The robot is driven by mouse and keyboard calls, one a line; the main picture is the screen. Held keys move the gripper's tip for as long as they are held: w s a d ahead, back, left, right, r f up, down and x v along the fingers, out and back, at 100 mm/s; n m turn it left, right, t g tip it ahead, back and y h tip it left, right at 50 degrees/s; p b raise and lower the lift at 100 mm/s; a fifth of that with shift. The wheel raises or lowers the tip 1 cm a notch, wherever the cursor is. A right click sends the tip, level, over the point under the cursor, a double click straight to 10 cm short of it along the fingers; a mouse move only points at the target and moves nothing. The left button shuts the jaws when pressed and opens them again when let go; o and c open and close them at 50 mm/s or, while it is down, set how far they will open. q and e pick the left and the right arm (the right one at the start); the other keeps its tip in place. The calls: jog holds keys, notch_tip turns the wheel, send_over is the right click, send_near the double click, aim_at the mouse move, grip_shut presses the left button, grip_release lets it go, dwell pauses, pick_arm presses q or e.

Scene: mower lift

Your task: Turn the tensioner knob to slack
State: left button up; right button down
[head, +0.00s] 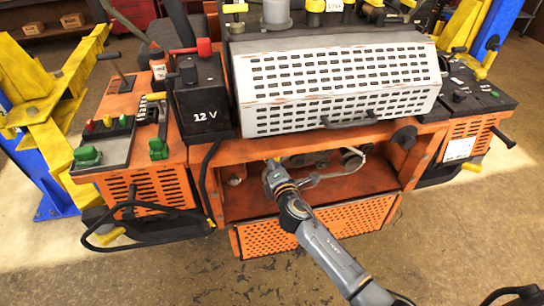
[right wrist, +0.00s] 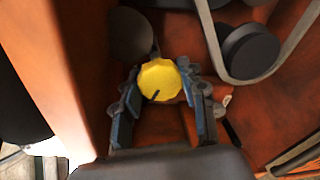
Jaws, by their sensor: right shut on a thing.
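The tensioner knob (right wrist: 160,79) is yellow and many-sided, with a short dark mark near its lower left edge in the right wrist view. My right gripper (right wrist: 160,88) has its two fingers on either side of the knob and is shut on it. In the head view, my right gripper (head: 275,172) reaches into the open orange bay at the front of the mower, below the grey perforated cover (head: 340,82). It hides most of the knob there.
A belt (right wrist: 215,45) runs around a dark pulley (right wrist: 250,52) right of the knob. An orange wall (right wrist: 75,70) stands close on the left. A black 12 V battery (head: 202,100) and green-handled controls (head: 88,155) sit at the mower's left. Floor in front is clear.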

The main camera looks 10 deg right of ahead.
jog(key=shift+f+n+h+p, duration=0.15)
jog(key=shift+n+h+p, duration=0.25)
jog(key=shift+n, duration=1.2)
jog(key=c, duration=0.8)
grip_release()
jog(key=shift+o, duration=0.2)
jog(key=s+r, duration=0.1)
jog(key=s, duration=1.1)
jog(key=shift+a+r, duration=0.2)
jog(key=shift+r, duration=0.1)
